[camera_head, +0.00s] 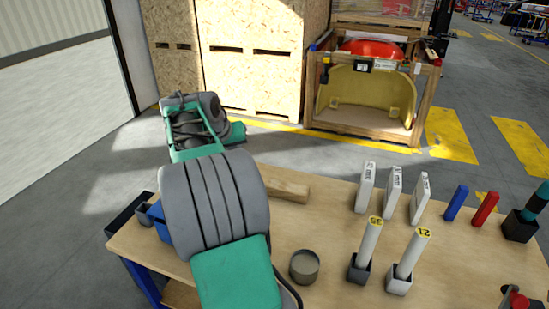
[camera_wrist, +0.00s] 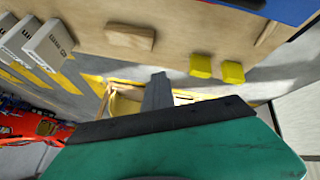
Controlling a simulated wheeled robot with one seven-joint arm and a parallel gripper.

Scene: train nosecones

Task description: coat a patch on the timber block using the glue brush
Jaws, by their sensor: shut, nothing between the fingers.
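The timber block (camera_head: 290,187) lies near the far edge of the table in the head view, its left part hidden behind my arm. A short wooden block, which looks like the same one, shows near the top of the wrist view (camera_wrist: 130,38). My gripper (camera_wrist: 158,78) is shut and empty in the wrist view, apart from the block and pointing out past the table edge. Its fingers cannot be made out in the head view. I cannot tell for sure which object is the glue brush; two white handles marked 35 (camera_head: 371,238) and 21 (camera_head: 413,252) stand upright in holders.
A round tin (camera_head: 304,266) stands at the front of the table (camera_head: 330,225). White boxes (camera_head: 392,187) and blue (camera_head: 456,203) and red (camera_head: 485,209) blocks stand right. Two yellow blocks (camera_wrist: 201,66) (camera_wrist: 232,72) sit near the edge. A crate (camera_head: 365,130) stands beyond.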

